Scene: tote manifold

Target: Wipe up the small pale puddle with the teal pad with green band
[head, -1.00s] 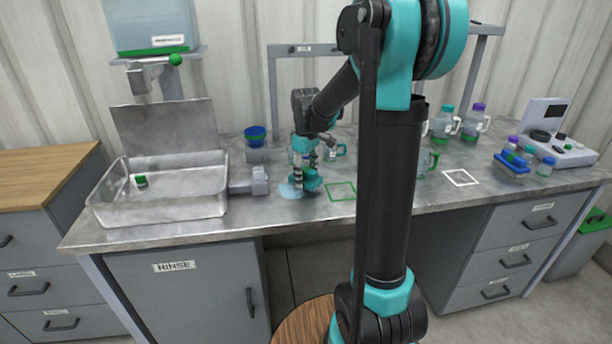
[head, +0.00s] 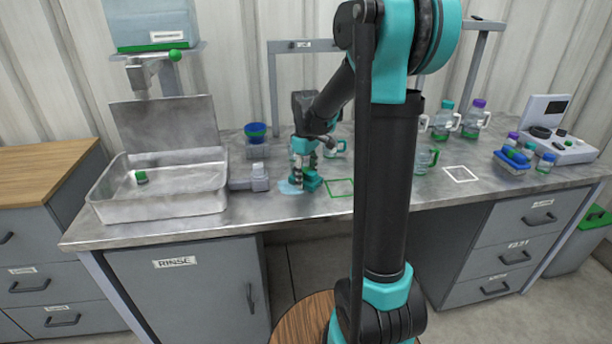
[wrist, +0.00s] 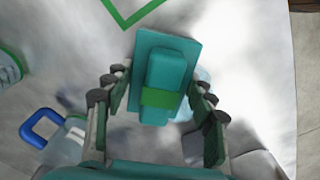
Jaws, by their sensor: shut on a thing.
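The teal pad with green band (wrist: 152,103) is between the fingers of my gripper (head: 304,168), which is shut on its raised grip. In the head view the pad (head: 311,183) is low at the bench top; exact contact is hard to tell. The small pale puddle (head: 289,187) is a light blue patch on the bench, just left of the pad and partly hidden by it and the gripper. In the wrist view a pale bluish patch (wrist: 205,82) shows beside the pad's right edge.
A green square outline (head: 340,188) lies right of the pad. A metal basin (head: 160,203) with a small green-topped item (head: 141,177) stands left. A jug (head: 335,148) stands behind the gripper.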

